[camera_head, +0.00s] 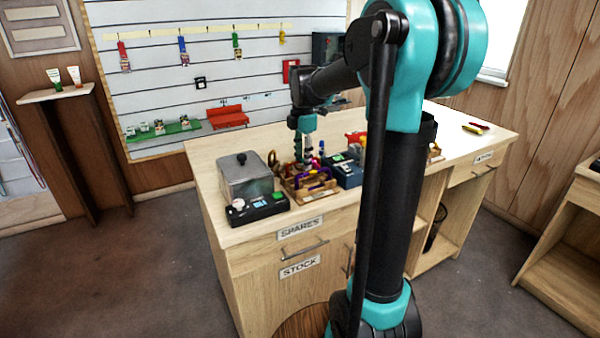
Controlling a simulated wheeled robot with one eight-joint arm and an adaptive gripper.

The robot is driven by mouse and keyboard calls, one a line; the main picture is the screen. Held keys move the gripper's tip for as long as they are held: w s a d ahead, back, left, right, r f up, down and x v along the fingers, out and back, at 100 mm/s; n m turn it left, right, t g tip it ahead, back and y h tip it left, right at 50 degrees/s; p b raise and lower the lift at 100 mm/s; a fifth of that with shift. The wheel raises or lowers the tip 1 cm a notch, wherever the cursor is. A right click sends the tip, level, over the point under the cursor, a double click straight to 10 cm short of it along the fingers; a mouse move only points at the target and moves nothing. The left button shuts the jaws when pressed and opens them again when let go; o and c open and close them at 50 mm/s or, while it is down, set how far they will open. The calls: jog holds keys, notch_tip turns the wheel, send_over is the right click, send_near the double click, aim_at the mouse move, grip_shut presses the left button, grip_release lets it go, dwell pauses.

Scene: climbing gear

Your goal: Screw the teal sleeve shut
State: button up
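My gripper (299,158) points down over a wooden tray (303,198) on the workbench. Its fingers are small and dark here, and I cannot tell whether they are open or shut or whether they touch anything. A purple curved piece (318,188) and other small coloured gear sit in or around the tray. I cannot make out the teal sleeve; it is too small to tell or hidden by the gripper and the clutter.
Left of the tray are a grey lidded box (244,180) and a black device with a green top (258,208). A dark blue case (346,172) stands close on the right. My arm hides part of the bench (455,146); its right end is mostly clear.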

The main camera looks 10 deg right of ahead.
jog(key=shift+r, duration=0.75)
jog(key=shift+w+a, duration=0.25)
jog(key=shift+w, duration=0.55)
jog(key=shift+f, duration=0.2)
jog(key=shift+f, duration=1.2)
jog(key=shift+s+d, duration=0.25)
jog(key=shift+s, duration=0.55)
